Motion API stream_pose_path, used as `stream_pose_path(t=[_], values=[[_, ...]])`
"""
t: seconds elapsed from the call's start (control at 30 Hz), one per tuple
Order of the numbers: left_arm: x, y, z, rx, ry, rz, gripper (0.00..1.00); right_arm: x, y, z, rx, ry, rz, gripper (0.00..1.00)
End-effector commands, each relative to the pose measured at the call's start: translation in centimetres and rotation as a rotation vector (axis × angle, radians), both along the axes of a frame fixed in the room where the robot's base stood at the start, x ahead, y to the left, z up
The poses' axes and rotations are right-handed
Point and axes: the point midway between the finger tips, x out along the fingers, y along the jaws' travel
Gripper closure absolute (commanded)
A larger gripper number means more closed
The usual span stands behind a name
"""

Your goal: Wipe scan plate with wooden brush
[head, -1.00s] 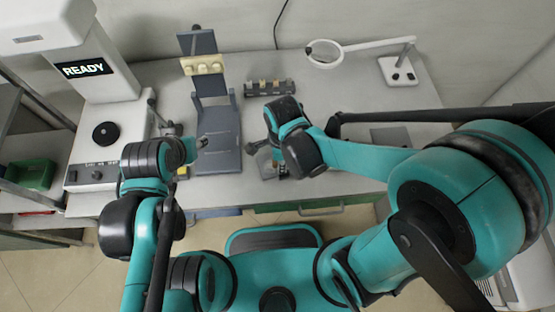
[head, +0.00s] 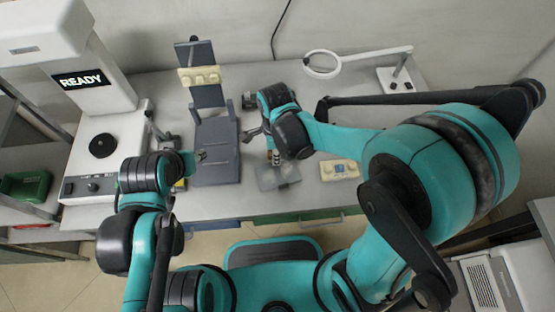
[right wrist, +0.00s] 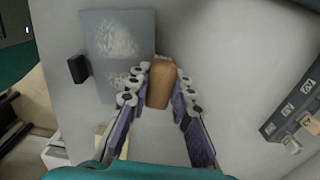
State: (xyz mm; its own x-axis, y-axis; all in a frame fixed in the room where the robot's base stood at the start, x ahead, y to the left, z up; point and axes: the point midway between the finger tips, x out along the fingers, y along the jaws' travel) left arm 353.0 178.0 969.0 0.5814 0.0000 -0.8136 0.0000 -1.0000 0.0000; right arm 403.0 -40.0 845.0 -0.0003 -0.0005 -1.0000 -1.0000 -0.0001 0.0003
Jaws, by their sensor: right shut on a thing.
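The scan plate (head: 275,179) is a flat grey square lying near the front of the table, partly hidden by my right arm in the head view. In the right wrist view the plate (right wrist: 95,40) carries two whitish speckled patches. My right gripper (right wrist: 162,80) is shut on the brown wooden brush (right wrist: 161,86), with its fingers on both sides of it. The brush overlaps the plate's right edge in that view; I cannot tell whether it touches. In the head view my right gripper (head: 273,152) is just above the plate's back edge. My left gripper (head: 200,156) is beside the blue-grey stand; its opening is unclear.
A blue-grey stand (head: 216,150) with a cream block stands left of the plate. A white machine with a READY screen (head: 82,79) is at far left. A cream block (head: 339,170) lies to the right, and a ring lamp (head: 322,64) stands behind.

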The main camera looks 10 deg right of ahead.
Motion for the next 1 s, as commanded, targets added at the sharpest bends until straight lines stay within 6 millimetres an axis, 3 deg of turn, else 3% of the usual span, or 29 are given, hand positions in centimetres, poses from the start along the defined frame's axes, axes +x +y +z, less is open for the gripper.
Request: stream_pose_path(t=[0.47,1.0], values=[[0.0,0.0,0.1,0.0,0.0,0.0,0.6,0.7,-1.3,0.2,0.0,-0.001,0.0,1.0],[0.0,0.0,0.2,0.0,0.0,0.0,0.6,-2.8,-1.7,0.0,0.0,-0.001,0.0,1.0]])
